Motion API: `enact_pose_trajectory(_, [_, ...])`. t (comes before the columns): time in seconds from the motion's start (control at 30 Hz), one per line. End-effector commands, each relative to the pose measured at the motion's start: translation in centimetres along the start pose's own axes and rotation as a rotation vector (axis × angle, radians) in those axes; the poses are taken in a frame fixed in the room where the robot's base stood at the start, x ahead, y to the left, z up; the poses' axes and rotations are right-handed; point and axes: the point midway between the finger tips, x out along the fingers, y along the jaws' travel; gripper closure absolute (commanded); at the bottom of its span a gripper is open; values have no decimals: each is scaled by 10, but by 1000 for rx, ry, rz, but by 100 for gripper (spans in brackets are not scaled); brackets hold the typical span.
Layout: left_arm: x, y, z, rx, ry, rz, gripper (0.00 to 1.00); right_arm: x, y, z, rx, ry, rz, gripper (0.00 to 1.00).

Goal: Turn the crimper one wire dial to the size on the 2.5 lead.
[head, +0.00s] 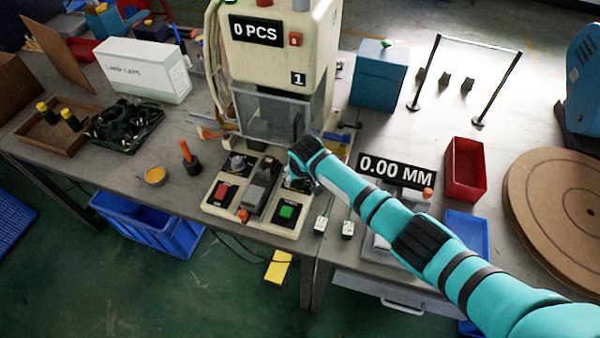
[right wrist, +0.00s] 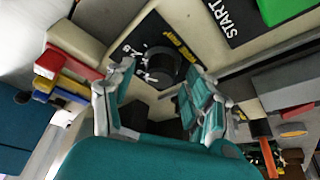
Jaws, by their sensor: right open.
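The crimper (head: 275,70), marked 1, stands at the back edge of the bench's near part. My right gripper (head: 300,178) is over the right side of its base and hides the wire dial there in the head view. In the right wrist view, the black wire dial (right wrist: 160,62) sits on a dark plate with yellow lettering and white size marks. My right gripper (right wrist: 162,78) is open, its fingers on either side of the dial; I cannot tell whether they touch it. Two tagged leads (head: 320,225) (head: 347,229) lie at the bench edge, tags unreadable. My left gripper is out of view.
A green START button (head: 287,212) and a red button (head: 223,192) are on the crimper base. A second dark knob (head: 237,165) stands at its left. A display reading 0.00 MM (head: 396,172) and a red bin (head: 466,168) stand to the right.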

Motion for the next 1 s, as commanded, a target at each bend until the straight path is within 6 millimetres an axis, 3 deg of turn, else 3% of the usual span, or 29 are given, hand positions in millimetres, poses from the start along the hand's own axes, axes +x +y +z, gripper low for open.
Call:
enact_pose_trajectory(0.17, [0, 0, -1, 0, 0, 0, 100, -15, 0, 0, 0, 2, -3, 46])
enact_pose_trajectory(0.6, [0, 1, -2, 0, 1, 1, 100, -100, 0, 0, 0, 4, -2, 46])
enact_pose_trajectory(0.8, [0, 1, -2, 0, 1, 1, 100, -117, 0, 0, 1, 1, -1, 46])
enact_pose_trajectory(1.0, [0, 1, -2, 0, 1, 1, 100, -119, 0, 0, 1, 1, 0, 46])
